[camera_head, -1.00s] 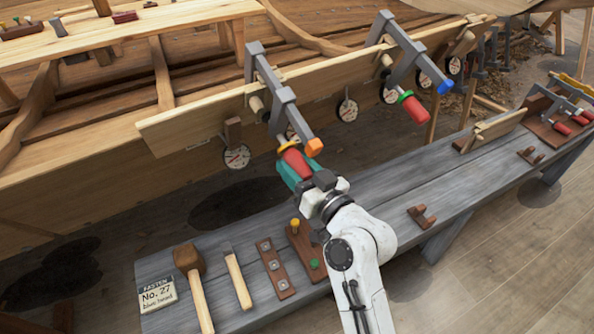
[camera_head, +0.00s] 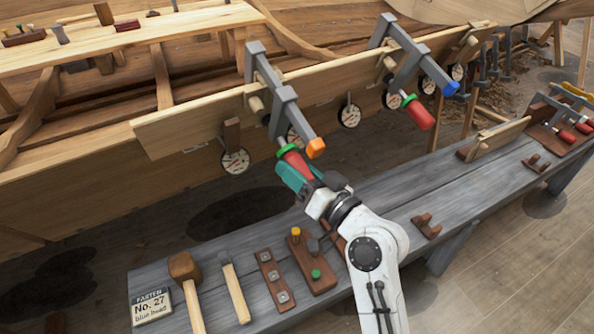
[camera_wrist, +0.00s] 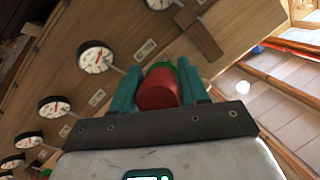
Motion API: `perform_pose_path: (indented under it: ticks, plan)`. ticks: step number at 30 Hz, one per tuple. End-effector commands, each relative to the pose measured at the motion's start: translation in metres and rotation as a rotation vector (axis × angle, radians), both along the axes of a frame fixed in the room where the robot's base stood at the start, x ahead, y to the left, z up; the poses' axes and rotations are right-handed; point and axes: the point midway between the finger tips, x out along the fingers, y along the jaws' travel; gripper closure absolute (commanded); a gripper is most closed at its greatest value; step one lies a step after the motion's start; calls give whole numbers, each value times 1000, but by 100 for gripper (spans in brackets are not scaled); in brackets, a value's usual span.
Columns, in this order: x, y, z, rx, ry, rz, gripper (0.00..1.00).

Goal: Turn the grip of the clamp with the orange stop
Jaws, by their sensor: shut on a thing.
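The clamp with the orange stop (camera_head: 316,148) is a grey bar clamp (camera_head: 284,105) set over the edge of the hull plank. Its red grip (camera_head: 295,161) points down toward me, with a green collar (camera_head: 288,150) at its upper end. My gripper (camera_head: 291,168), with teal fingers, is shut around the red grip. In the wrist view the red grip (camera_wrist: 158,92) sits between the teal fingers, with the green collar (camera_wrist: 162,66) beyond it. A second clamp (camera_head: 405,60) with a blue stop (camera_head: 449,88) has a red grip (camera_head: 419,113) and a green collar.
A grey bench (camera_head: 385,215) runs below the plank (camera_head: 175,120), holding a mallet (camera_head: 185,268), a card (camera_head: 151,309) and a brown block (camera_head: 312,262) with yellow and green pegs. Round dials (camera_head: 235,161) hang along the plank. More clamps lie at the bench's right end.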

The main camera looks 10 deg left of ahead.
Motion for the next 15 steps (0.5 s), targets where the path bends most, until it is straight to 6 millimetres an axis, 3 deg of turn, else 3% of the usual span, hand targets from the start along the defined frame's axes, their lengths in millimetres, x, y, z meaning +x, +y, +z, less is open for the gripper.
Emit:
perform_pose_path:
  ticks: [3, 4, 10, 15]
  plan:
    - [0, -1, 0, 0, 0, -1, 86]
    - [0, -1, 0, 0, 0, -1, 53]
    - [0, 0, 0, -1, 0, -1, 35]
    - [0, 0, 0, -1, 0, -1, 35]
